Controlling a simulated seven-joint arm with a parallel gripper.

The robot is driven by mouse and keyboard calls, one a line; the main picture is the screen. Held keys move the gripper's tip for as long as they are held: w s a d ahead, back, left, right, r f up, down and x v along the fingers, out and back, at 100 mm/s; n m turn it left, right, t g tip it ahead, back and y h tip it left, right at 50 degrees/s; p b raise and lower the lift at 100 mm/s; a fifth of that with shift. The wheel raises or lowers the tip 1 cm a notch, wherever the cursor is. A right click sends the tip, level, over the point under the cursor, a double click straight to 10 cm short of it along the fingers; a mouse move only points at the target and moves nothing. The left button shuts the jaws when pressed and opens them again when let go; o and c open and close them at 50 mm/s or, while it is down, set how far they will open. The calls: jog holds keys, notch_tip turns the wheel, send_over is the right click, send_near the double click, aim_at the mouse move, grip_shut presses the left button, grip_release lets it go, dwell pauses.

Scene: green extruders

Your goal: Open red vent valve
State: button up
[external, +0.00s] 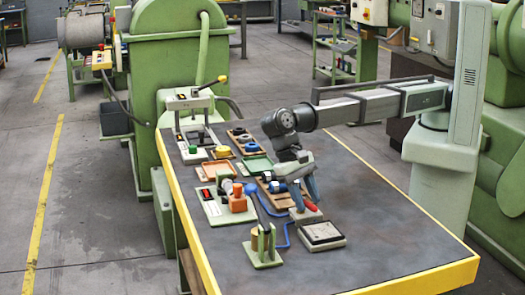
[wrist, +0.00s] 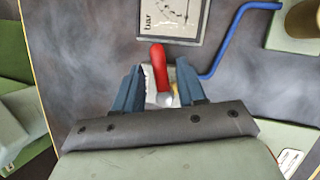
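The red vent valve has a red lever handle (wrist: 158,62) on a pale base with a silver knob, centred in the wrist view. The red handle (external: 311,207) is small and partly hidden by my fingers in the external view. My gripper (wrist: 159,78) is open, with one blue-grey finger on each side of the valve. Gaps show between the fingers and the handle, which points toward the gauge plate. In the external view my gripper (external: 307,190) reaches down over the valve. I cannot tell the exact height of the fingertips.
A square gauge plate (external: 321,236) marked "bar" lies just beyond the valve. A blue pipe (wrist: 230,38) bends past to the right in the wrist view. A green stand (external: 262,252) and an orange-topped fixture (external: 237,203) stand to the left. The table's near area is bare.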

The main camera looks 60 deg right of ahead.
grip_shut()
jog(key=shift+n, duration=0.3)
jog(key=n, duration=0.1)
jog(key=n+h, duration=0.2)
jog(key=n, duration=0.1)
jog(key=shift+s+d, duration=0.25)
jog(key=shift+d, duration=0.15)
jog(key=shift+d+n+t+h, duration=0.3)
jog(key=shift+n+h, duration=0.1)
jog(key=shift+n, duration=0.6)
jog(key=shift+d+n+t+h, duration=0.15)
jog(key=shift+n+t+h, duration=0.2)
jog(key=shift+n, duration=0.65)
jog(key=shift+s, duration=0.1)
jog(key=shift+o, duration=0.4)
grip_release()
